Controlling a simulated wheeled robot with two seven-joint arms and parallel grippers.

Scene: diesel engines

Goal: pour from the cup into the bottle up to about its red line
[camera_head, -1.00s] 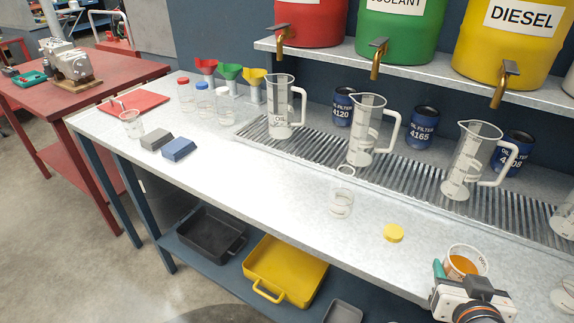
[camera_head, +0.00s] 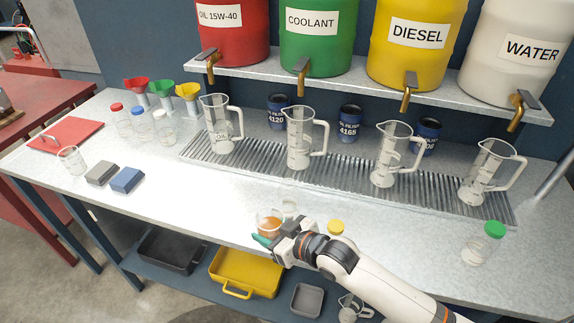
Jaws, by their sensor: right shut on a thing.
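My right gripper (camera_head: 274,239) is shut on a clear cup (camera_head: 265,217) holding orange-brown liquid, above the front of the bench. The cup looks near upright. Just behind it, to the right, stands a clear open bottle (camera_head: 290,207), partly hidden by the cup and gripper. I cannot make out a red line or any liquid in the bottle. I cannot tell whether cup and bottle touch. A yellow cap (camera_head: 336,227) lies on the bench right of the bottle, close to my right arm. My left gripper is not in view.
Several clear jugs (camera_head: 300,139) stand on a ribbed drain tray (camera_head: 345,181) behind. A green-capped bottle (camera_head: 484,245) stands at right. Grey (camera_head: 101,174) and blue (camera_head: 127,180) blocks lie at left. Drums with taps line the shelf above. The bench between blocks and cup is clear.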

